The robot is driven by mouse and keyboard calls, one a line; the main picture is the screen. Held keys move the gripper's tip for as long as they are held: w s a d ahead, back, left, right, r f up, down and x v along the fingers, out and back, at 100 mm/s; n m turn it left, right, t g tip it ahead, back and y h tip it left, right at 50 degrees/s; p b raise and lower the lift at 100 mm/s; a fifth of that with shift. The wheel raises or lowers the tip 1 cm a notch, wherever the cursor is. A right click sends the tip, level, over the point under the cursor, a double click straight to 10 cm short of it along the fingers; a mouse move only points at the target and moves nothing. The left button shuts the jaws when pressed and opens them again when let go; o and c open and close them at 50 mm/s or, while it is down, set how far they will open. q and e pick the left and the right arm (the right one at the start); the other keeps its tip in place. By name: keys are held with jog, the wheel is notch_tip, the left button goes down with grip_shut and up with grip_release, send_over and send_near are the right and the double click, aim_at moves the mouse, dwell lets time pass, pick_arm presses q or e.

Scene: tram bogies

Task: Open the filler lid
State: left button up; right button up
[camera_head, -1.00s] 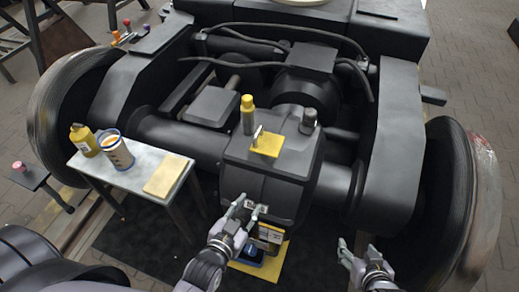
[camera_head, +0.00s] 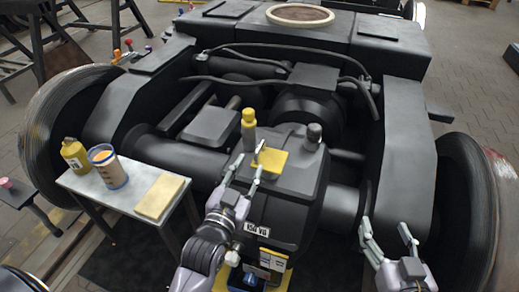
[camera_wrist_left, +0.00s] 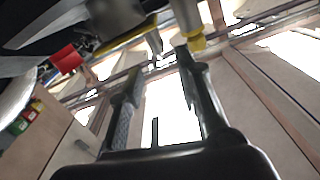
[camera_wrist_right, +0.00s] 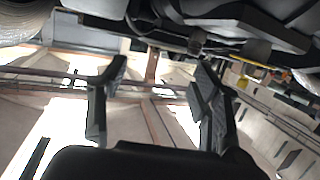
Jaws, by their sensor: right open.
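The yellow square filler lid (camera_head: 272,161) lies flat on top of the dark gearbox housing (camera_head: 285,195) in the head view, with a small light upright tab (camera_head: 258,150) at its left side. It looks closed. My left gripper (camera_head: 243,176) is open just in front of and left of the lid, fingers pointing at it. I see no clear contact. The left wrist view shows its two fingers (camera_wrist_left: 160,75) apart with nothing held. My right gripper (camera_head: 385,228) is open and empty at the front right of the housing, away from the lid; its fingers (camera_wrist_right: 155,85) are apart.
A yellow-capped post (camera_head: 248,122) rises behind the lid's left side, and a dark knob (camera_head: 314,131) stands to its right. A side table (camera_head: 140,181) at left carries a yellow bottle (camera_head: 74,154), a cup (camera_head: 108,167) and a yellow pad (camera_head: 160,197). Wheels flank both sides.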

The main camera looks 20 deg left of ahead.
aim_at(255, 155)
pick_arm(q)
jog(key=w+b, duration=0.1)
jog(key=w, duration=0.7)
jog(key=shift+d+b, duration=0.1)
jog(key=shift+b, duration=0.2)
jog(key=shift+w, duration=0.35)
pick_arm(e)
notch_tip(255, 155, up, 8)
jog(key=a+t+y, duration=0.1)
jog(key=t, duration=0.4)
jog(key=shift+w+a+r+y, duration=0.2)
jog(key=shift+w+y, duration=0.1)
jog(key=shift+w, duration=0.05)
pick_arm(q)
jog(key=shift+c, duration=0.5)
grip_shut()
